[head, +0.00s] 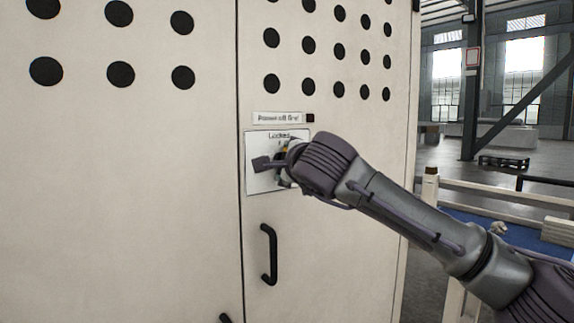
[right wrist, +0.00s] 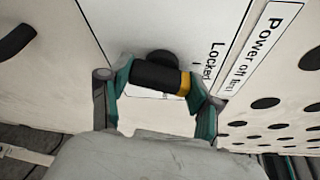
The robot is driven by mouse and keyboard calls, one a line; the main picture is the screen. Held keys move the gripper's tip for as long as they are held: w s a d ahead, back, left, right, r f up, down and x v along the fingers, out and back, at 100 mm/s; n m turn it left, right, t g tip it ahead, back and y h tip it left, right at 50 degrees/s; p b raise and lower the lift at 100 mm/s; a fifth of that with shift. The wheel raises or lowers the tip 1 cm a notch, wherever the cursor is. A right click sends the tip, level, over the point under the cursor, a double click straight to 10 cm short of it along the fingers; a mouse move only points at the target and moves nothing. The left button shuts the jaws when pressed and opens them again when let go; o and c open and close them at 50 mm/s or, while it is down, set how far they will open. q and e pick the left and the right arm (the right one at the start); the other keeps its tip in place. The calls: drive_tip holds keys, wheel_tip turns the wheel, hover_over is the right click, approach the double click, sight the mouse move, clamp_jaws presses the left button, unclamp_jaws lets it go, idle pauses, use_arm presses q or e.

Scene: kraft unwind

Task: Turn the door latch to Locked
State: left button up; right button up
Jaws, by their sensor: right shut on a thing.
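The door latch (right wrist: 158,74) is a black bar with a yellow end, on a white plate (head: 256,181) on the cabinet door. My right gripper (head: 284,163) is at the plate, and in the right wrist view its two fingers (right wrist: 160,80) are shut on the latch, one at each end. The yellow end is on the side of the "Locked" label (head: 279,135), which sits above the latch in the head view. The gripper hides much of the latch and the plate's right part there. My left gripper is not in view.
A black door handle (head: 269,254) is below the plate. A "Power off first" label (head: 278,118) is above it. Rows of round black holes cross the upper doors. Right of the cabinet are a pale rail (head: 467,181), a pallet (head: 503,162) and open floor.

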drive_tip(key=shift+n+t+b, duration=0.4)
drive_tip(key=shift+n+b, duration=0.4)
drive_tip(key=shift+b, duration=0.25)
drive_tip(key=shift+n+t+b, duration=0.4)
drive_tip(key=shift+n+b, duration=0.4)
drive_tip(key=shift+b, duration=0.05)
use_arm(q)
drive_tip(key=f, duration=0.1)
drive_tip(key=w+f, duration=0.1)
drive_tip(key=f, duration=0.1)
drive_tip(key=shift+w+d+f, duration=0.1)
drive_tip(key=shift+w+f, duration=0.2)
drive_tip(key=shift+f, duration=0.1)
use_arm(e)
drive_tip(key=o, duration=1.2)
drive_tip(key=shift+o, duration=0.9)
